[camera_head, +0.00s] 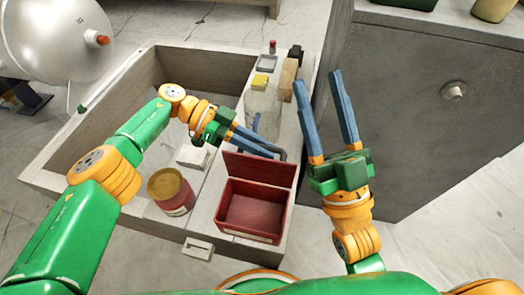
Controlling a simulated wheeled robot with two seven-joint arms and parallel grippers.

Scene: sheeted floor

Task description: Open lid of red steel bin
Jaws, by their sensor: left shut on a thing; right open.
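The red steel bin (231,216) stands near the front right corner of a grey surface, and its empty inside shows from above. Its lid (260,168) stands raised at the bin's back edge. My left gripper (272,153) reaches in from the left, with its blue fingers shut at the top edge of the lid, by a small grey handle. The fingers hide part of this handle. My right gripper (325,87) is open and empty, pointing up, to the right of the bin and apart from it.
A red can with a yellowish top (172,191) stands left of the bin. A clear jar (262,107) with a yellow cap stands behind the lid. A grey cabinet (428,110) fills the right. A large white tank (62,38) is at upper left.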

